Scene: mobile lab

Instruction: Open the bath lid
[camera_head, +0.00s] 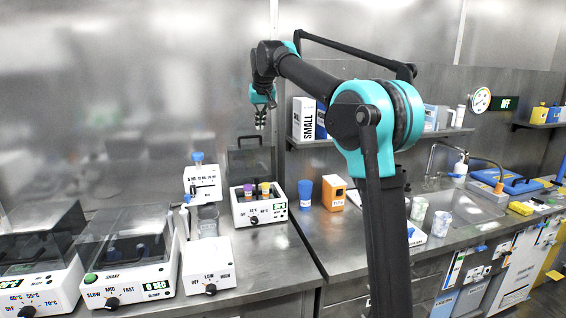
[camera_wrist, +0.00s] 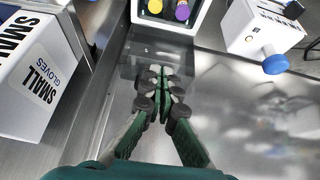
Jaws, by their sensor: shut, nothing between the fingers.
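A white heating unit (camera_head: 259,212) with a front dial stands at the back of the left counter. Its dark see-through lid (camera_head: 249,160) stands raised behind it, with a handle on top. Yellow-capped and purple-capped tubes sit inside, and the unit also shows at the top of the wrist view (camera_wrist: 150,29). Another white unit (camera_head: 40,288) with temperature markings stands at the far left, its clear smoky lid (camera_head: 40,232) down. I cannot tell for sure which is the bath. My gripper (camera_head: 260,124) is shut and empty, above the raised lid; its fingertips meet in the wrist view (camera_wrist: 163,85).
A shaker (camera_head: 128,280) with a clear lid and a dial unit (camera_head: 208,267) stand between the two units. A blue cup (camera_head: 305,193) and an orange box (camera_head: 333,194) stand right of the raised lid. A shelf with a glove box (camera_head: 303,118) is close to my gripper.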

